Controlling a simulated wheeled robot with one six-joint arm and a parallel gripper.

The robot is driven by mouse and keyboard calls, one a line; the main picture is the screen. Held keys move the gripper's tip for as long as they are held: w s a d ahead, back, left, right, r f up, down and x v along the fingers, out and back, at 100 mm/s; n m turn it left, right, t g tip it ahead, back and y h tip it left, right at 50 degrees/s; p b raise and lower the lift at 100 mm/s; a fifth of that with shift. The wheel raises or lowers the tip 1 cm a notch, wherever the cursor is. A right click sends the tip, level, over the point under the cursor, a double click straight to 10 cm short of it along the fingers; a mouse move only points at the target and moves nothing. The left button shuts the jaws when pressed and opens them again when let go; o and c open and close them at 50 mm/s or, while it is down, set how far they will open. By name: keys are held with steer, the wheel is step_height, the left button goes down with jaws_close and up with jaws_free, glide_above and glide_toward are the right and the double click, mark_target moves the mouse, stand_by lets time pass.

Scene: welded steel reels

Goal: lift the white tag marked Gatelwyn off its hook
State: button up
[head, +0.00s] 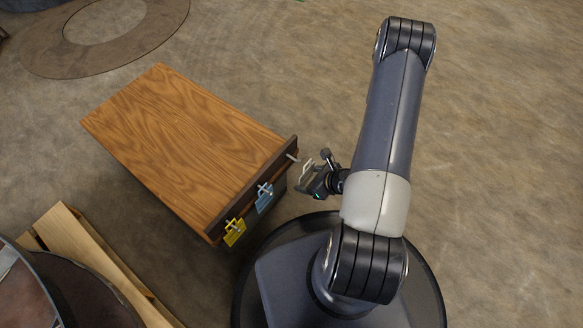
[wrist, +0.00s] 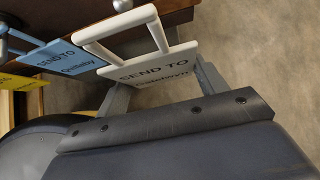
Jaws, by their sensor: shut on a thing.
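The white tag (wrist: 155,72) reads "SEND TO Gatelwyn" in the wrist view and has a white loop handle at its top. My gripper (wrist: 163,86) is shut on this tag, with a finger at each side of its plate. In the head view the white tag (head: 307,171) stands at my gripper (head: 318,180), just right of the wooden cabinet. A bare metal hook (head: 293,157) sticks out of the cabinet's rail near its right corner. The tag appears apart from this hook, with a small gap. In the wrist view the hook's round end (wrist: 122,5) shows just beyond the loop.
A blue tag (head: 265,198) and a yellow tag (head: 234,233) hang on the dark rail of the wooden cabinet (head: 180,135). The blue tag (wrist: 62,58) is close to the white one. A pallet (head: 75,232) with a reel is at lower left. Floor at right is clear.

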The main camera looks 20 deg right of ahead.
steer(key=s+d+b, duration=0.1)
steer(key=s+d, duration=0.2)
steer(key=s, duration=0.2)
steer(key=shift+d, duration=0.35)
